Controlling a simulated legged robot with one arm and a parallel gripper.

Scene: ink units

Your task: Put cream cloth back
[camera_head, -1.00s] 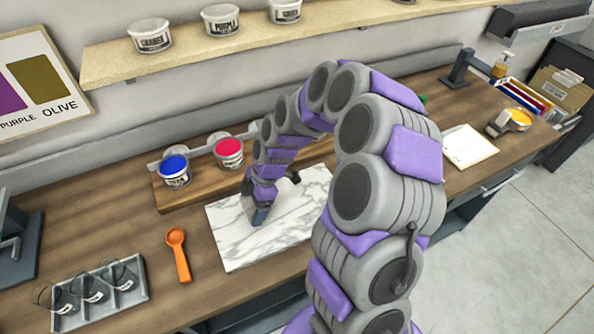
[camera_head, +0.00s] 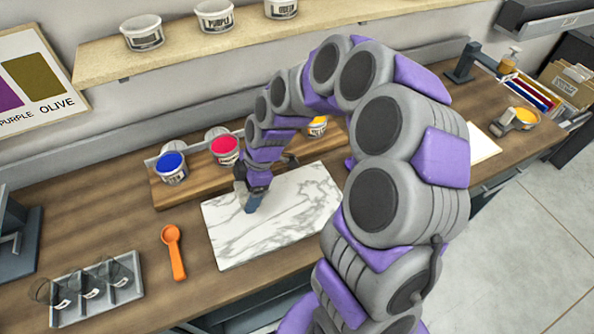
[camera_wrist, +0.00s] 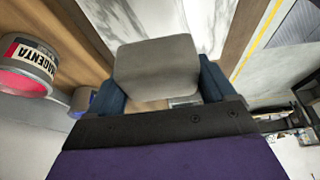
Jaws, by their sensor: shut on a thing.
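My gripper (camera_head: 253,202) is over the back left part of the white marble board (camera_head: 290,215), pointing down. In the wrist view, its two blue fingers (camera_wrist: 160,88) are shut on a greyish-beige, rounded, folded-looking piece, which I take as the cream cloth (camera_wrist: 157,65). In the head view only a small pale bit of it shows beside the fingers, and my gripper hides the rest. I cannot tell how high it is above the board.
Pots of blue (camera_head: 171,166), magenta (camera_head: 225,149) and yellow (camera_head: 317,125) stand on the wooden rack behind the board. An orange scoop (camera_head: 173,252) and a grey tray (camera_head: 97,288) lie at left. Bare tabletop lies between scoop and board.

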